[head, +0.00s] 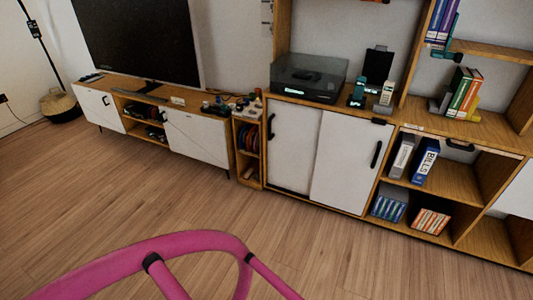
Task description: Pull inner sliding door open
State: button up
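The cabinet (390,125) on the right side of the head view has two white sliding doors side by side. The left door (293,150) has a black handle (271,126) near its left edge. The right door (345,160) has a black handle (376,154) near its right edge. The right door seems to lie in front of the left one where they meet, so the left looks like the inner door. Both cover the compartment behind them, and its inside is hidden. My gripper is not in view, and nothing touches either handle.
A pink tubular frame (190,241) with black bands rises at the bottom, in front of the cabinet. A low TV stand (196,137) stands left. A turntable (309,76) sits above the doors; open shelves with binders (424,163) are right.

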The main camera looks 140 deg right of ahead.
aim_at(294, 130)
jog(key=l+z, duration=0.1)
jog(key=z, duration=5)
jog(key=i+j, duration=0.25)
jog(key=i, duration=0.15)
jog(key=i+j+u, duration=0.1)
jog(key=i+j, duration=0.2)
jog(key=i+j+u, duration=0.1)
jog(key=i, duration=0.4)
jog(key=i+j, duration=0.3)
jog(key=i, duration=0.15)
